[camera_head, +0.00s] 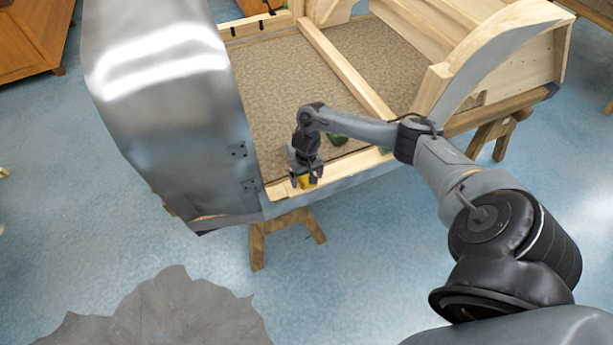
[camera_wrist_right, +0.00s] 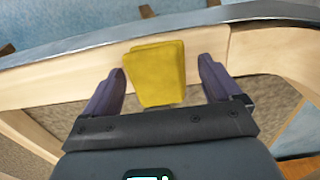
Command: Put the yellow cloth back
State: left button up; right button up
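The yellow cloth (camera_head: 307,183) lies on the near wooden sill of the bodyframe (camera_head: 350,166). In the right wrist view the cloth (camera_wrist_right: 155,75) looks like a folded yellow rectangle. My right gripper (camera_head: 305,179) is over the sill with its fingers pointing down. In the right wrist view my right gripper (camera_wrist_right: 161,68) is open, with the cloth between its two spread fingers. A gap shows on the right side of the cloth; the left finger is close to its edge. My left gripper is not in view.
A green object (camera_head: 337,140) lies on the carpeted floor inside the frame, partly behind my right arm. A curved metal panel (camera_head: 165,95) stands at left. Wooden trestles (camera_head: 257,243) support the frame. Blue floor in front is mostly clear, with a grey patch (camera_head: 165,315).

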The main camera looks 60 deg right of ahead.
aim_at(306, 177)
notch_tip(306, 177, up, 12)
jog(key=p, duration=0.5)
jog(key=shift+r, duration=0.15)
dwell(0.5)
